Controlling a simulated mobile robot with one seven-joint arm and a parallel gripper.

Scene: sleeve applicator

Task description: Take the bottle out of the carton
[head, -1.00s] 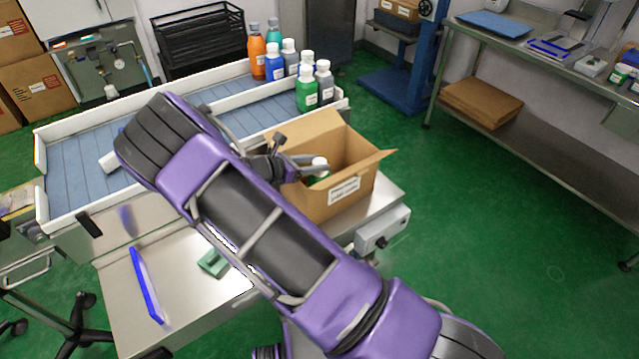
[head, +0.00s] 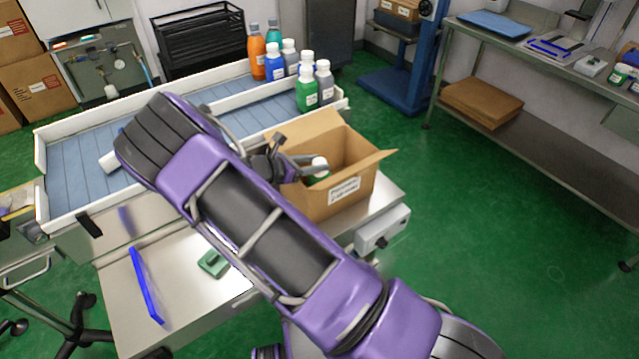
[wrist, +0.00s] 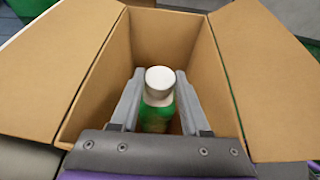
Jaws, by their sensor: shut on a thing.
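The open cardboard carton (head: 335,205) stands on the steel table, with its flaps spread. A green bottle with a white cap (head: 319,166) is inside it, partly hidden by the carton wall and my gripper. In the wrist view the green bottle (wrist: 157,115) is upright between my two grey fingers, inside the carton (wrist: 165,45). My gripper (wrist: 158,100) is shut on the bottle near its shoulder. In the head view my gripper (head: 318,160) reaches into the carton from the left.
Several coloured bottles (head: 306,90) stand on the white-rimmed conveyor (head: 225,100) behind the carton. A grey control box (head: 383,230) is on the table's right edge. A blue strip (head: 147,285) and a green block (head: 213,263) are at the left front. Green floor is clear to the right.

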